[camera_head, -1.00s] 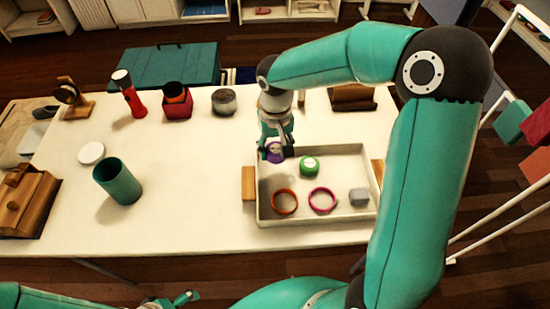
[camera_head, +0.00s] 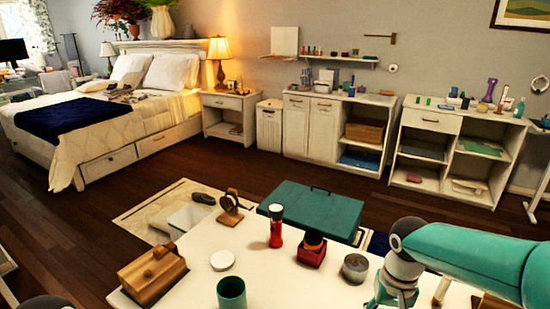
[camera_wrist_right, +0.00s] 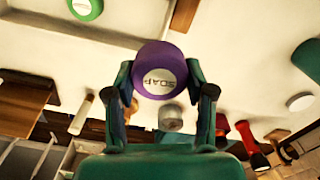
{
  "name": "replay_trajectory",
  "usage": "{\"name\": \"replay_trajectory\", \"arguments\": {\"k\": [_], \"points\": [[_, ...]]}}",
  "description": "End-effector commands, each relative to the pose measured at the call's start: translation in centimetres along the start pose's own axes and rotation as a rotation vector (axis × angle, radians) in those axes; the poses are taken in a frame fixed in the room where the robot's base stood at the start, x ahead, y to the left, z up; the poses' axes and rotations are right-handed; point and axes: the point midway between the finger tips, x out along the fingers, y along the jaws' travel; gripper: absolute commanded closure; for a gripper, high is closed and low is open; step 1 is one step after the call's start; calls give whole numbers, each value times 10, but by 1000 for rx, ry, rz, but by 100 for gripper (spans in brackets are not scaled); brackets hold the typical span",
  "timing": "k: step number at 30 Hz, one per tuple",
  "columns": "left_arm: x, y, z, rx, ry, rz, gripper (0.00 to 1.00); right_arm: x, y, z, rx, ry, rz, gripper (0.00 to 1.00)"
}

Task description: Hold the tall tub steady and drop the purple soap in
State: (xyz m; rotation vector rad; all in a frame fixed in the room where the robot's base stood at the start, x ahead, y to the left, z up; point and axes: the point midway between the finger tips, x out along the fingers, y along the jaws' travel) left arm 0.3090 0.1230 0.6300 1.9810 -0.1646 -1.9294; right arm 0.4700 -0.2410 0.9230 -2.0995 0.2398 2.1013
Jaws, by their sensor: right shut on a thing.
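The purple soap (camera_wrist_right: 160,84), a round puck with a white SOAP label, is in my right gripper (camera_wrist_right: 162,78). The fingers are shut on its two sides and hold it up, apart from the tray. In the head view my right gripper (camera_head: 398,290) is at the bottom edge, its fingertips and the soap not clearly visible. The tall tub (camera_head: 232,292) is a teal open cylinder standing upright on the white table, left of the right gripper, its base cut off. It also shows in the right wrist view (camera_wrist_right: 310,58). My left gripper is not in view.
A round white lid (camera_head: 222,260) lies behind the tub. A green soap (camera_wrist_right: 86,8) shows in the right wrist view.

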Motion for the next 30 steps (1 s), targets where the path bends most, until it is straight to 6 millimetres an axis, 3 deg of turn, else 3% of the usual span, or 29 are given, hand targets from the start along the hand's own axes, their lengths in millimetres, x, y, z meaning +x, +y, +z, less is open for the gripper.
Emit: {"name": "replay_trajectory", "arguments": {"k": [3, 8, 12, 21, 30], "points": [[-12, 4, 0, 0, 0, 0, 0, 32, -24, -15, -79, -8, 3, 82], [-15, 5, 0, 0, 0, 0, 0, 64, -48, -38, -169, 0, 1, 82], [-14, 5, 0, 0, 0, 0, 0, 65, -54, -54, -207, 4, 0, 82], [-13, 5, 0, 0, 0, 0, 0, 65, -56, -58, -229, 1, 0, 82], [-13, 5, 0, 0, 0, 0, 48, 64, -55, -57, -226, 1, 0, 82]]}}
